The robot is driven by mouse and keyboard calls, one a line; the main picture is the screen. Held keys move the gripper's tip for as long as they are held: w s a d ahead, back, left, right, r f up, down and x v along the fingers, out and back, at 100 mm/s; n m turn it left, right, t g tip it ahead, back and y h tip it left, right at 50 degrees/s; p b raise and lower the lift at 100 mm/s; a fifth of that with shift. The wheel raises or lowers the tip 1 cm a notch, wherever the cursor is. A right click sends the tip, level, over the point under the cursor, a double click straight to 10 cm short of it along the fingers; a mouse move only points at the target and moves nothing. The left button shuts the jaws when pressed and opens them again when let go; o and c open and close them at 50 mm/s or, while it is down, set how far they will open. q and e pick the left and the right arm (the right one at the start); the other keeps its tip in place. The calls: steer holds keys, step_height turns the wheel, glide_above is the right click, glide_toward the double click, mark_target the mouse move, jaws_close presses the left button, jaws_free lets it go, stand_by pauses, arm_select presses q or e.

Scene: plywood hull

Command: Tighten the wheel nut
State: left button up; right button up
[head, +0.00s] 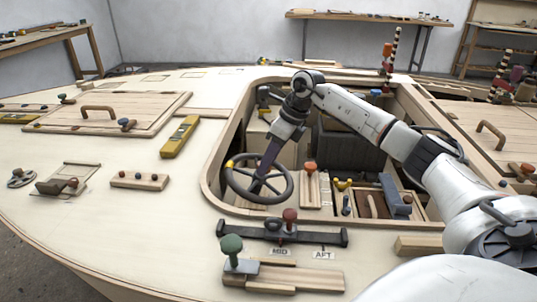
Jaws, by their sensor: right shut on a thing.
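A dark steering wheel (286,190) with a yellow mark (230,163) on its rim stands tilted at the left front of the open cockpit. My right gripper (258,183) comes down from above, inside the wheel's rim, with its fingertips at the hub. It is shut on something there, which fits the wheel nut. The nut itself is hidden by the fingers and too small to make out. My left gripper is not in view.
The cockpit's wooden rim (213,165) surrounds the wheel. In front are a dark lever bar (315,237) with MID and AFT labels and a green knob (231,244). A yellow level (180,137) lies on the deck at left.

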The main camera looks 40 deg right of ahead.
steer(key=m+p, duration=0.4)
steer(key=shift+r, duration=0.25)
steer(key=shift+a+m+h+p, duration=0.1)
steer(key=shift+m+h+p, duration=0.2)
steer(key=shift+m+p, duration=0.4)
steer(key=shift+f+m+p, duration=0.1)
steer(key=shift+m+p, duration=0.3)
steer(key=shift+m, duration=0.4)
steer(key=o, duration=1)
steer(key=shift+f, duration=0.1)
steer(key=shift+o, duration=0.2)
steer(key=v, duration=1)
steer(key=shift+s, duration=0.1)
